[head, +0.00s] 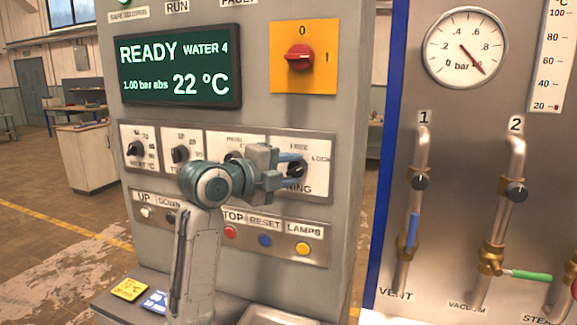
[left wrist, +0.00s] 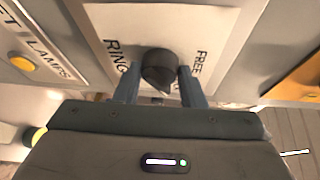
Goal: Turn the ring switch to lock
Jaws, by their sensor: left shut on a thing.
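The ring switch is a black round knob (head: 297,169) on a white plate (head: 318,149) marked FREE and LOCK, with part of the lower lettering hidden in the head view. In the left wrist view the knob (left wrist: 160,70) sits between the two blue fingers, with the words RING and FREE on either side of it. My left gripper (head: 292,167) reaches the plate from the left and is shut on the knob. The gripper also shows in the left wrist view (left wrist: 160,88). The knob's pointer direction is hard to tell. My right gripper is not in view.
Other knobs (head: 135,148) sit to the left on the same panel. Below are a red button (head: 230,232), a blue button (head: 265,240) and a yellow button (head: 303,249). A red rotary switch (head: 299,57) is above. Pipes with valves (head: 408,240) stand to the right.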

